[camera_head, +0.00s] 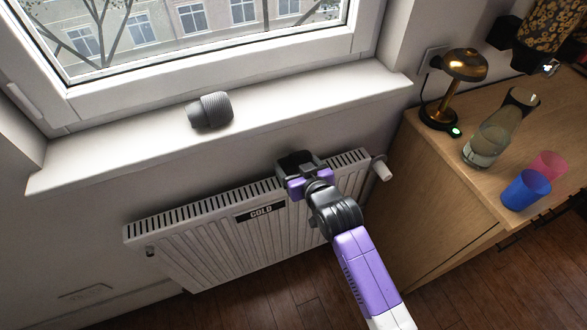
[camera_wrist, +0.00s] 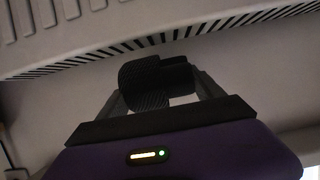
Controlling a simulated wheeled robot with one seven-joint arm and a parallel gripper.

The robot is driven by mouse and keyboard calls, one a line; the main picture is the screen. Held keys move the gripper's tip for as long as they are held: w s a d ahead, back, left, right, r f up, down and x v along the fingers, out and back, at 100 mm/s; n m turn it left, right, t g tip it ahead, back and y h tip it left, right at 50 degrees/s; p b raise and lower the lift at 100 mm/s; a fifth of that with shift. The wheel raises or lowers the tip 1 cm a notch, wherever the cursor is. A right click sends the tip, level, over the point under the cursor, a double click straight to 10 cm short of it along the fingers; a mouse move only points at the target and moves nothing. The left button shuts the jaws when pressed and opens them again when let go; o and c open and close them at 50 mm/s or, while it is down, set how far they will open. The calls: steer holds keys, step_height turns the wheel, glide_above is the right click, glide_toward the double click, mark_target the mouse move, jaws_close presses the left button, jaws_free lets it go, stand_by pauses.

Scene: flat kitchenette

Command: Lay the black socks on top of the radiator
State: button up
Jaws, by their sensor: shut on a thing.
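The black socks (camera_wrist: 155,82) are a dark ribbed bundle between the two fingers of my gripper (camera_wrist: 160,95) in the wrist view. My gripper is shut on them. In the head view, my gripper (camera_head: 298,162) is at the top edge of the white radiator (camera_head: 205,235), right of its middle; the socks cannot be told apart from the dark gripper there. The radiator's slotted top (camera_wrist: 215,26) runs just beyond the socks in the wrist view. I cannot tell whether the socks touch it.
A grey rolled bundle (camera_head: 211,110) lies on the white windowsill (camera_head: 300,115) above the radiator. A valve knob (camera_head: 382,170) sticks out at the radiator's right end. A wooden cabinet (camera_head: 440,165) at right holds a brass lamp (camera_head: 466,66), a glass carafe (camera_head: 490,140) and a blue cup (camera_head: 526,190).

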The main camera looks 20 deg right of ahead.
steer(key=shift+f, duration=1.1)
steer(key=shift+f, duration=0.1)
steer(key=shift+f, duration=0.1)
steer(key=o, duration=1.3)
steer(key=shift+o, duration=0.2)
steer(key=shift+r, duration=0.3)
steer(key=shift+s, duration=0.35)
steer(key=v, duration=1.1)
